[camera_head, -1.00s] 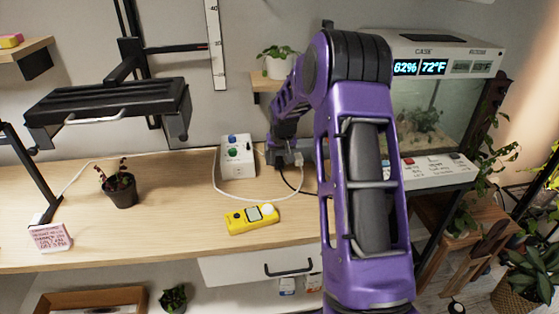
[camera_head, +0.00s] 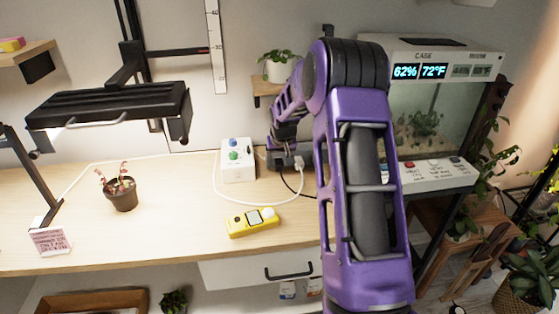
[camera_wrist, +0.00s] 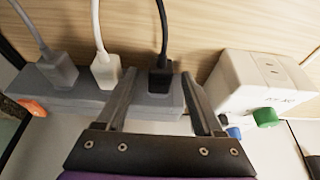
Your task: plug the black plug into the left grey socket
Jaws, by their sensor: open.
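The black plug (camera_wrist: 160,80) stands upright at the right end of the grey socket strip (camera_wrist: 150,108) in the wrist view, its cord rising from it. Its base meets the strip's top; its prongs are hidden. This end is nearest the white box, so it is the strip's left end in the head view. My gripper (camera_wrist: 159,74) is open, with one finger on each side of the plug. In the head view my gripper (camera_head: 285,160) is small and partly hidden by my arm.
A white plug (camera_wrist: 105,70) and a grey plug (camera_wrist: 57,70) stand in the strip beside an orange switch (camera_wrist: 33,106). The white box (camera_head: 238,160) with knobs is close by.

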